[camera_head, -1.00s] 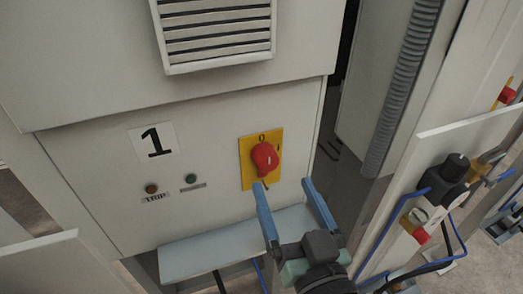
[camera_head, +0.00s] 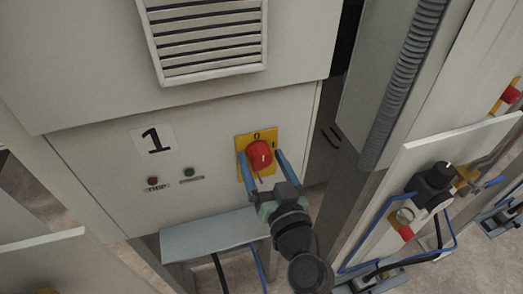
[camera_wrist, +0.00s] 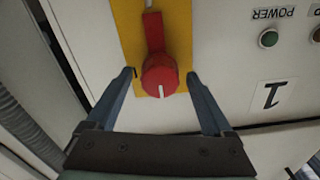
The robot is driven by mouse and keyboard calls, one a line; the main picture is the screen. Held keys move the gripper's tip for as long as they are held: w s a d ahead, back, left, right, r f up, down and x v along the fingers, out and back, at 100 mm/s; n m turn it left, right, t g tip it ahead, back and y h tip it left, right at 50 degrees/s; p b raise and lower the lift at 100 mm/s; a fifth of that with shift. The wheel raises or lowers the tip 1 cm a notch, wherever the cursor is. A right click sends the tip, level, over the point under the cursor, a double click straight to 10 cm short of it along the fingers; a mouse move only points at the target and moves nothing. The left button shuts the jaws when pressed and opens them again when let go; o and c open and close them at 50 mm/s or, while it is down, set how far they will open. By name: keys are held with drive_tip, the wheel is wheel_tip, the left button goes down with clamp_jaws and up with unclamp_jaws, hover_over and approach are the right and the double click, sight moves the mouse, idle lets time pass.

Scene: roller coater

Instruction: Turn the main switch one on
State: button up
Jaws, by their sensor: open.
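The main switch is a red rotary knob (camera_head: 259,155) on a yellow plate (camera_head: 242,143), on the cabinet panel right of the number 1 label (camera_head: 153,139). In the wrist view the red knob (camera_wrist: 160,76) shows a white mark on its face, and its handle runs up along the yellow plate (camera_wrist: 128,30). My gripper (camera_head: 261,160) is open. Its two blue fingers stand on either side of the knob in both views. In the wrist view the fingertips (camera_wrist: 160,75) have a visible gap to the knob on each side. Whether they touch it in depth, I cannot tell.
A grey ledge (camera_head: 215,235) juts out below the panel. A vent grille (camera_head: 208,40) is above. Brown and green lamps (camera_head: 188,172) sit to the left. A second panel with a black knob (camera_head: 433,180) and blue cables stands at the right.

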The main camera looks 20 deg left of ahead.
drive_tip(key=shift+w+a, duration=0.3)
drive_tip(key=shift+w, duration=0.15)
clamp_jaws()
